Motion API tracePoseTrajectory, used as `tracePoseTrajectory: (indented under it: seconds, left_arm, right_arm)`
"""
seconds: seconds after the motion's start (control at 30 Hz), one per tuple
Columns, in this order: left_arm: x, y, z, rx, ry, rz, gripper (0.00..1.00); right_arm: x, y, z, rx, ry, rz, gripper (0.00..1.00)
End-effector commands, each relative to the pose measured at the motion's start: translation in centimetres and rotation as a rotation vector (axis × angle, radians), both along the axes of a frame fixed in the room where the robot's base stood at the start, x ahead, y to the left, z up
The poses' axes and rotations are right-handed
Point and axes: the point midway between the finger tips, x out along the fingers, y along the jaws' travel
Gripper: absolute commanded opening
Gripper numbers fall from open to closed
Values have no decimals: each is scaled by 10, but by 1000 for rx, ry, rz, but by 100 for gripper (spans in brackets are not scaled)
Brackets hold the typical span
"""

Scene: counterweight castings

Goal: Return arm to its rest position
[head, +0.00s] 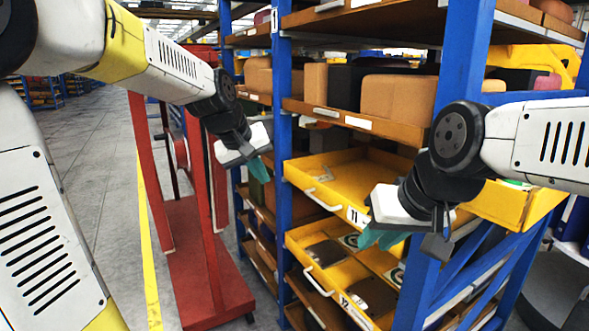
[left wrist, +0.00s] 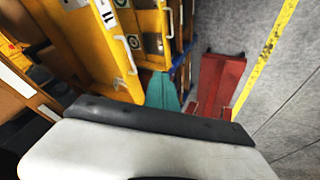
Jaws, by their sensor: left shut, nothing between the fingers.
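My left gripper (head: 258,167) is in the upper middle of the head view, in front of a blue rack post and beside the red frame. Its teal fingers are shut with nothing between them, and a teal fingertip shows in the left wrist view (left wrist: 163,92). My right gripper (head: 383,236) hangs in front of the yellow drawers at the right. Its teal fingers point down and left and look close together, but the gap between them cannot be made out. I see nothing held in it.
A blue rack (head: 283,200) holds boxes on shelves. Its upper yellow drawer (head: 372,172) and lower yellow drawer (head: 298,237) stick out. A red wheeled frame (head: 195,255) stands left of the rack. The grey floor (head: 105,170) with a yellow line (head: 148,245) is clear further left.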

Motion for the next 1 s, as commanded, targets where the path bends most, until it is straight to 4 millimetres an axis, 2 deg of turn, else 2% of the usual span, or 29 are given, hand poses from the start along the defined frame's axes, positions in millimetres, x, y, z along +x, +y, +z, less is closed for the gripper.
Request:
tracePoseTrajectory:
  seconds: [0.03,0.2,0.3,0.4,0.5,0.6,1.0]
  left_arm:
    - [-27,13,6,10,-13,-19,0]
    - [-112,42,4,85,-42,-104,0]
    - [-156,53,-5,139,-56,-147,0]
    - [-188,60,-16,186,-64,-179,0]
    - [-208,64,-25,221,-69,-198,0]
    - [-218,66,-30,239,-69,-209,0]
    - [-220,66,-31,242,-69,-212,0]
  right_arm:
    - [0,0,0,0,0,0,25]
    - [0,0,0,0,0,0,25]
    - [0,0,0,0,0,0,25]
    - [0,0,0,0,0,0,25]
    - [0,0,0,0,0,0,25]
    - [0,0,0,0,0,0,25]
    - [0,0,0,0,0,0,25]
